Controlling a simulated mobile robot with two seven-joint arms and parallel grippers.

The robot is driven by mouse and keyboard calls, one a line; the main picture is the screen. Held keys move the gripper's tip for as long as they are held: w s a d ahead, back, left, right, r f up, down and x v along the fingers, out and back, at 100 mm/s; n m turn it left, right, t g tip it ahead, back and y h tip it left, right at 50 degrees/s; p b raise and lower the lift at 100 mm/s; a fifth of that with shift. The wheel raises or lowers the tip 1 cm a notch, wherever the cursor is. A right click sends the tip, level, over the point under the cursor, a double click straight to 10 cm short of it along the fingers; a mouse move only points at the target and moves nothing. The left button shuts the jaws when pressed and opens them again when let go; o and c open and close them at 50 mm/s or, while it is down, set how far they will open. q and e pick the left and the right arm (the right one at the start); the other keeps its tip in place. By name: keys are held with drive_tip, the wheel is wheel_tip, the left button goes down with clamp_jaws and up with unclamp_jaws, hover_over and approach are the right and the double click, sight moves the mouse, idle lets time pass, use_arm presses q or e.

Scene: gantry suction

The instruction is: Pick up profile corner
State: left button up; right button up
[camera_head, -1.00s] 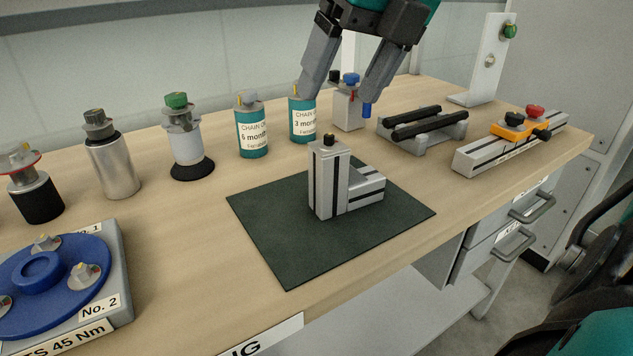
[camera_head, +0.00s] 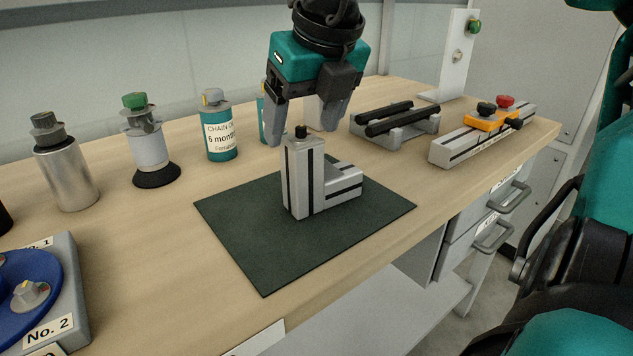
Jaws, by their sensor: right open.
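The profile corner (camera_head: 304,188) is an L-shaped piece of grey aluminium profile with black slots. It stands on a dark green mat (camera_head: 255,245), with one leg upright and the other lying to the right. A small dark knob tops the upright leg. My right gripper (camera_head: 303,138) comes from above, just over and behind the top of the upright leg. Its two fingers are apart, one on either side of the knob in the picture, and nothing is held. Whether the fingers touch the piece cannot be told. My left gripper is not seen.
Behind stand a teal labelled can (camera_head: 219,130), a suction cup unit (camera_head: 149,145) and a metal cylinder (camera_head: 68,172). A blue turntable (camera_head: 40,290) is at the lower left. A black-barred rack (camera_head: 395,125) and a rail with an orange clamp (camera_head: 480,138) lie right.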

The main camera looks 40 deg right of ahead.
drive_tip(key=shift+x, duration=1.2)
clamp_jaws()
drive_tip(key=shift+r, duration=0.1)
